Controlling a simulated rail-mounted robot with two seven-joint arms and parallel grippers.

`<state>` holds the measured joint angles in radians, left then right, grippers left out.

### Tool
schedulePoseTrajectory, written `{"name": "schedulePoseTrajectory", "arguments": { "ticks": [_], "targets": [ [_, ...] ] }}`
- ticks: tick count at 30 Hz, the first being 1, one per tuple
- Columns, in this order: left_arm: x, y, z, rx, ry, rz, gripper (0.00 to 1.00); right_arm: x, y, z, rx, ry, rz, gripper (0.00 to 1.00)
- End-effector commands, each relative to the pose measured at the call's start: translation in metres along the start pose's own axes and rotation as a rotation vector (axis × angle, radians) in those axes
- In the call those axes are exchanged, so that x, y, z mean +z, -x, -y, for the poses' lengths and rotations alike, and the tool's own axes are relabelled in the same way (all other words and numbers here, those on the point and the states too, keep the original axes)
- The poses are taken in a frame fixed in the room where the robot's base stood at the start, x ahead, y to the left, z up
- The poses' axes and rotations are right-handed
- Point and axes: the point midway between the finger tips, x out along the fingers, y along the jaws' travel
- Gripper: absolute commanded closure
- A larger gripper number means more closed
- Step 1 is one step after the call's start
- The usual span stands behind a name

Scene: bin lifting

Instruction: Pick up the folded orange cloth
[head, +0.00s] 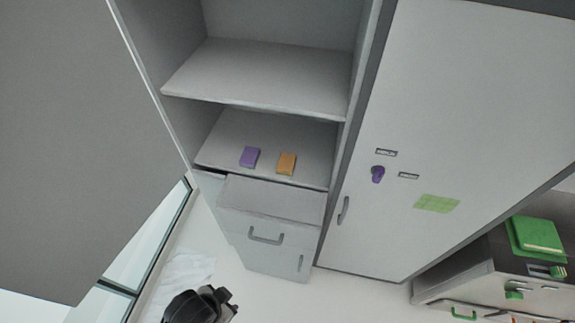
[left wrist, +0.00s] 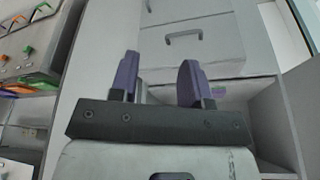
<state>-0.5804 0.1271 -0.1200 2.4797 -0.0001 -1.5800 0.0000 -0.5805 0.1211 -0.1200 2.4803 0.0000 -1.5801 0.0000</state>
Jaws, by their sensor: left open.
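The folded orange cloth (head: 287,163) lies on the lower shelf of the open cabinet, in the head view. A similar folded purple cloth (head: 250,157) lies just left of it with a small gap between them. My left gripper (head: 223,301) is at the bottom of the head view, well below and apart from the shelf. In the left wrist view my left gripper (left wrist: 160,75) shows two purple fingers spread apart with nothing between them. The orange cloth cannot be made out in that view. My right gripper is not in view.
Below the shelf is a grey drawer unit (head: 267,218) with its top drawer pulled out. A closed cabinet door (head: 420,120) is on the right, and a large grey panel (head: 70,130) on the left. A bench with green items (head: 540,235) stands at the far right.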

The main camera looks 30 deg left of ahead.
Motion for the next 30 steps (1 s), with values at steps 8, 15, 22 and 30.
{"name": "schedulePoseTrajectory", "arguments": {
  "ticks": [8, 15, 22, 30],
  "targets": [
    [-0.0003, 0.0, -0.0004, 0.001, 0.001, -0.001, 0.57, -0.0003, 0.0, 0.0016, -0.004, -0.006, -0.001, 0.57],
    [-0.0009, 0.0001, -0.0026, 0.007, 0.009, -0.002, 0.46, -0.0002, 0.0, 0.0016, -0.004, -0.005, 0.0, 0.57],
    [-0.0012, 0.0002, -0.0036, 0.01, 0.012, -0.003, 0.24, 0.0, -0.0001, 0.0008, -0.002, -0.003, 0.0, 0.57],
    [-0.001, 0.0002, -0.0026, 0.007, 0.009, -0.002, 0.0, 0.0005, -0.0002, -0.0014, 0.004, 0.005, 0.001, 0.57]
  ]
}}
